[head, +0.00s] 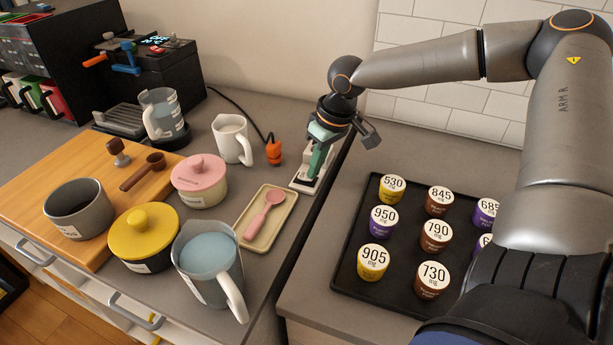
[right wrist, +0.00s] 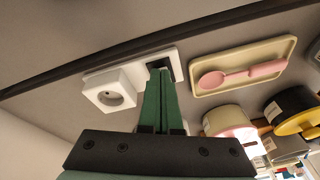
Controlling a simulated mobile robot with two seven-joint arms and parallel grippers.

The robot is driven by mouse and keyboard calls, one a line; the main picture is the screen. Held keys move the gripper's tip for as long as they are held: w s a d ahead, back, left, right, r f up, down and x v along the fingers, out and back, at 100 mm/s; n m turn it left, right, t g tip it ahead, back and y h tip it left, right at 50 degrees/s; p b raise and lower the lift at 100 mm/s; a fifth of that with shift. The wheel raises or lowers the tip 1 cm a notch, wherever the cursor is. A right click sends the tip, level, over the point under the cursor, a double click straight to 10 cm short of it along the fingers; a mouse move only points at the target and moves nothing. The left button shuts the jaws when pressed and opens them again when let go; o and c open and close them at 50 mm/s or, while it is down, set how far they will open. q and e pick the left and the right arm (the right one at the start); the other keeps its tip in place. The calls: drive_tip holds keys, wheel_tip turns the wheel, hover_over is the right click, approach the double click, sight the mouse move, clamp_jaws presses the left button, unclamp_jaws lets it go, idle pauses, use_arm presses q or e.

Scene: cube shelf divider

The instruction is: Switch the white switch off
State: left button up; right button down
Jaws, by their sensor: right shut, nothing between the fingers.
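The white switch plate (head: 298,184) lies on the back counter near the dark seam. My left gripper is out of view.
A beige tray (head: 283,222) with a pink spoon (head: 266,212) lies close to the plate. An orange plug (head: 274,153) on a black cable stands nearby. A black tray (head: 345,267) of labelled capsules is at right. Pots and jugs crowd the left.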

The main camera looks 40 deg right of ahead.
drive_tip(key=shift+f, duration=0.2)
drive_tip(key=shift+r, duration=0.1)
drive_tip(key=w+p+v, duration=0.1)
drive_tip(key=p+v, duration=0.4)
drive_tip(key=shift+a+r, duration=0.3)
drive_tip(key=shift+r, duration=0.25)
drive_tip(key=p+v, duration=0.1)
drive_tip(key=v, duration=1.1)
drive_tip(key=shift+r, duration=0.25)
drive_tip(key=shift+s, duration=0.15)
